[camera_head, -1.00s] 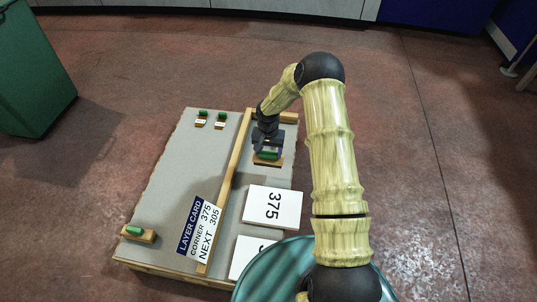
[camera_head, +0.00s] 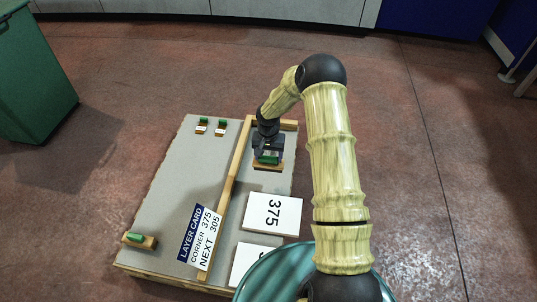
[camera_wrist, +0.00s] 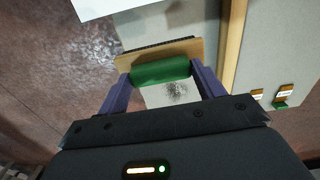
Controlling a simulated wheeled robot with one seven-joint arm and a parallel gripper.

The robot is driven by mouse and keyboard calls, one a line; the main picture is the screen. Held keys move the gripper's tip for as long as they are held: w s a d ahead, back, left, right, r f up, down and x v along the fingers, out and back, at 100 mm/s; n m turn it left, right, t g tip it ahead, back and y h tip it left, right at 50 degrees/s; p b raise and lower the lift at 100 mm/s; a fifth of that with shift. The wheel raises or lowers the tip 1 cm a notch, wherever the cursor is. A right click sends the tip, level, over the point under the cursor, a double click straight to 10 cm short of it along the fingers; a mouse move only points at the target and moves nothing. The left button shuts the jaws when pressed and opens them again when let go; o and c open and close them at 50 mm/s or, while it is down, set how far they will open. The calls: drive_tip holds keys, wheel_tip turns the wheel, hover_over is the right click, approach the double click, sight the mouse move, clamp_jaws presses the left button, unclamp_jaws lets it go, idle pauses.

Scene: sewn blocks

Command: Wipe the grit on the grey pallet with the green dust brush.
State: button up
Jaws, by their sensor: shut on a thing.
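My gripper (camera_head: 268,148) is shut on the green dust brush (camera_wrist: 160,71), which has a green handle on a wooden back with dark bristles along the far edge. In the head view the brush (camera_head: 268,166) is over the right strip of the grey pallet (camera_head: 180,185), near its back end. I cannot tell whether the bristles touch the pallet. A patch of dark grit (camera_wrist: 177,90) shows between the fingers in the wrist view, just on the near side of the brush. The grit is hidden in the head view.
A wooden strip (camera_head: 236,180) divides the pallet lengthwise. A green bin (camera_head: 35,75) stands at left.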

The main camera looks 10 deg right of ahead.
drive_tip(key=s+r+n+p, duration=0.2)
drive_tip(key=s+r+p, duration=0.2)
drive_tip(key=r, duration=0.5)
drive_tip(key=s+r+n+p, duration=0.2)
drive_tip(key=s+r+p, duration=0.2)
drive_tip(key=r, duration=0.5)
drive_tip(key=shift+s, duration=0.15)
